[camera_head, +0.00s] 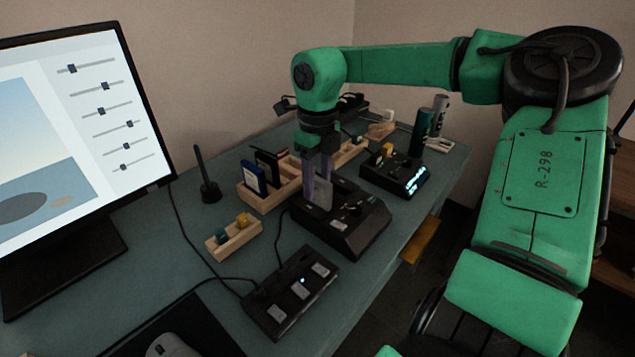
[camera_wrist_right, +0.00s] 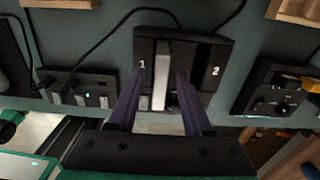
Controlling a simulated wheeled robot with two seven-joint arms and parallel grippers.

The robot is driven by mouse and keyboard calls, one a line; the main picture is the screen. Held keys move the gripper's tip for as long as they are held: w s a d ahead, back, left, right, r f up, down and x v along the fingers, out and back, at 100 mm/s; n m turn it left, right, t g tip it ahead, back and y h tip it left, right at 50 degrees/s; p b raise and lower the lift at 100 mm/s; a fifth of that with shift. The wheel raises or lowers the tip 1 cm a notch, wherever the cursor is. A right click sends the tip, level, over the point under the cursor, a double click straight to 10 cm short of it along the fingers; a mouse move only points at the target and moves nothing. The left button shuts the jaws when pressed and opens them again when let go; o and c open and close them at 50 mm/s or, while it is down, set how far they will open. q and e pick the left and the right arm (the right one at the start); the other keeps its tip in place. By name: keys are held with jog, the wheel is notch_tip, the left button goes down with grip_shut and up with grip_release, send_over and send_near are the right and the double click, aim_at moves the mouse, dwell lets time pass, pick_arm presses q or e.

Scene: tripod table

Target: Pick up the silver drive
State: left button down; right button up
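The silver drive (camera_head: 321,194) stands upright in a black two-slot dock (camera_head: 352,238) on the desk. In the right wrist view the drive (camera_wrist_right: 162,68) is a pale narrow block in the slot marked 1 of the dock (camera_wrist_right: 190,48); the slot marked 2 looks empty. My right gripper (camera_head: 317,176) points down over the dock. In the right wrist view its purple fingers (camera_wrist_right: 160,74) are apart, one on each side of the drive, with visible gaps. Whether the fingertips reach down to the drive's height is hard to tell. My left gripper is not in view.
A wooden rack (camera_head: 262,204) with a blue cartridge (camera_head: 253,178) stands behind the dock. A black button box (camera_head: 290,292) lies in front, and a device with a lit display (camera_head: 397,175) stands right. A small wooden block holder (camera_head: 234,238) and a monitor (camera_head: 75,150) are left.

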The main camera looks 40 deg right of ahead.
grip_shut()
jog(key=shift+r, duration=0.15)
